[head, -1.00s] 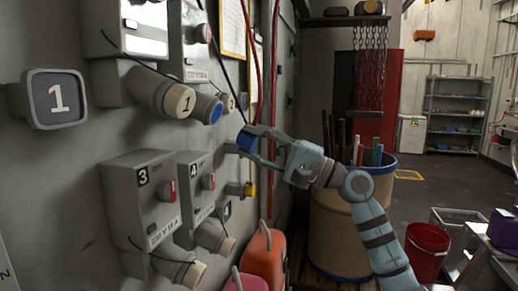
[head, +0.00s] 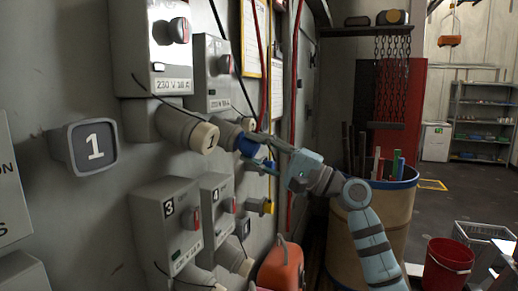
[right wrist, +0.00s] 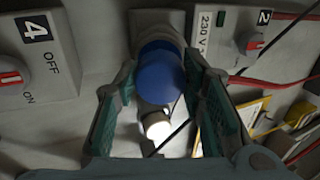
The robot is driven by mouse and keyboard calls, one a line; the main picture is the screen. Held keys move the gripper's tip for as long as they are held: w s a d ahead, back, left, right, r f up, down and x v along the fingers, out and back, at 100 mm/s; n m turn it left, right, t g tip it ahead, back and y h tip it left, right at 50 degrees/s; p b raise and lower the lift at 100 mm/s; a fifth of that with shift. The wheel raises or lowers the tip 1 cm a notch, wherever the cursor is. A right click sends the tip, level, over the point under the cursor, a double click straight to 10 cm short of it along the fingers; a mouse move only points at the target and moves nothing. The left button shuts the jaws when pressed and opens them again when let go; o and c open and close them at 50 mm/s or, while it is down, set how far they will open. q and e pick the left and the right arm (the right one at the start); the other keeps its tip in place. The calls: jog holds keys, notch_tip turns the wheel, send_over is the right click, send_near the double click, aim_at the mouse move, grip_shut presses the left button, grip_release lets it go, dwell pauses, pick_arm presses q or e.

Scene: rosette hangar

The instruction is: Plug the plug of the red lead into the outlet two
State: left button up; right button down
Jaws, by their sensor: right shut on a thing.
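A blue plug (head: 248,146) is held by my right gripper (head: 262,152) at the front of a grey outlet, outlet two (head: 227,128). In the right wrist view the blue plug (right wrist: 161,76) sits between the two fingers, its round back towards me. The grey outlet body (right wrist: 155,25) shows behind it. The plug covers the outlet's mouth, so I cannot tell whether it is inside or just in front. A red lead (head: 262,40) hangs along the wall, but its join to the plug is not visible. My left gripper is not in view.
Outlet one (head: 205,137) with its cream cap is close on the left. Switch boxes three (head: 167,225) and four (head: 217,210) are below. A yellow plug (head: 262,206) hangs nearby. A barrel (head: 375,225) stands to the right.

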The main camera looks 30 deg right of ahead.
jog(key=shift+a+b, duration=0.1)
jog(key=shift+b, duration=0.3)
dwell(0.6)
jog(key=shift+w+a+r+p, duration=0.2)
jog(key=shift+a+p, duration=0.05)
jog(key=shift+p, duration=0.05)
jog(key=c, duration=1)
grip_release()
jog(key=shift+o, duration=0.2)
jog(key=v, duration=1.2)
